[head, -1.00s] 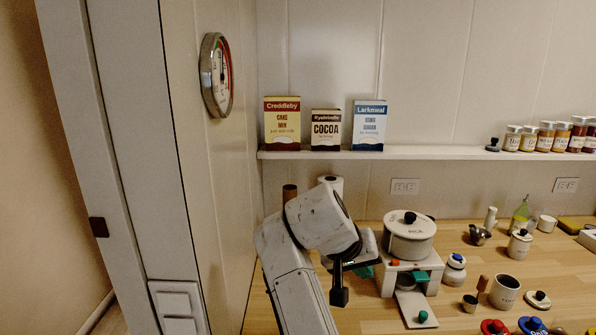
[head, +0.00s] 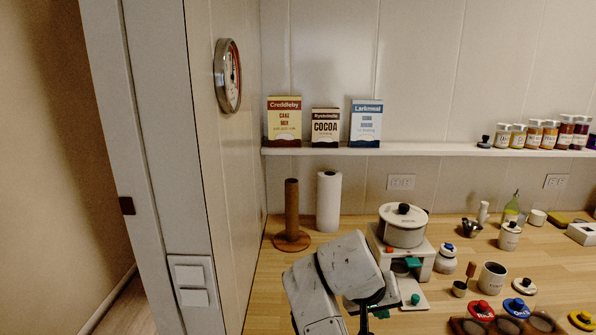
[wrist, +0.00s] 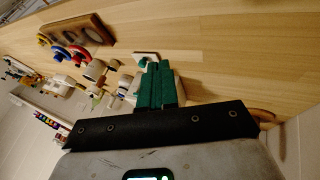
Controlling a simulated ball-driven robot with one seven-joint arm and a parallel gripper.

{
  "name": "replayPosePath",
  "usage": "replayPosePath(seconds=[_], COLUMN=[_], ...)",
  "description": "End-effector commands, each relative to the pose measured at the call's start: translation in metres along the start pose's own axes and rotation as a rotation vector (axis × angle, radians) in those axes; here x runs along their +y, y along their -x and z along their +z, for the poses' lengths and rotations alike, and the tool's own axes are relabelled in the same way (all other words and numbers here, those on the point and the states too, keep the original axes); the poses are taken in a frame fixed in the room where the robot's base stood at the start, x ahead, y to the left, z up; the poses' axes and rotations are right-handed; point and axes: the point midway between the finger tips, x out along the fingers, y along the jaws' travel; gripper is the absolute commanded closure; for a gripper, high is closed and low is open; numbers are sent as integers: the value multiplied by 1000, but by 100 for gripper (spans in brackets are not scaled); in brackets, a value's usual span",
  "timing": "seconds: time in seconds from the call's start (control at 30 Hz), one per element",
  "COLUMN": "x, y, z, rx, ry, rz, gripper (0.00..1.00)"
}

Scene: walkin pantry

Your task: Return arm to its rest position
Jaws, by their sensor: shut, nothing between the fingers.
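My arm shows low in the middle of the head view, over the front part of the wooden counter. My gripper (head: 372,310) hangs at its end, near the bottom edge and left of the white scale-like stand. In the wrist view my gripper (wrist: 157,85) shows its green fingers closed together, with nothing between them. The fingers are clear of the things on the counter. The finger tips are partly hidden behind the dark wrist parts in the head view.
A white pot (head: 404,228) sits on the stand. A brown paper-towel holder (head: 291,215) and a white roll (head: 329,200) stand behind my arm. Jars, a mug (head: 491,280) and a lid rack (head: 500,326) are at right. The wall (head: 215,180) is close on the left.

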Motion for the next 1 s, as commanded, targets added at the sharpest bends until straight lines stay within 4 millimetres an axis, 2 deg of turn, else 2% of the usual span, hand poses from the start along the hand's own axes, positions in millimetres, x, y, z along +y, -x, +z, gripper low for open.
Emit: replayPosePath(seconds=[0.17, 0.27, 0.4, 0.53, 0.73, 0.9, 1.0], x=[7, 13, 25, 36, 54, 67, 72], y=[-38, -64, -99, -120, -132, -122, -113], z=[44, 79, 145, 209, 307, 381, 413], rx=[-40, -70, -119, -162, -221, -261, -277], ry=[14, 24, 36, 41, 39, 31, 27], rz=[-35, -65, -120, -176, -263, -335, -368], gripper=[100, 100, 100, 100, 100, 100, 100])
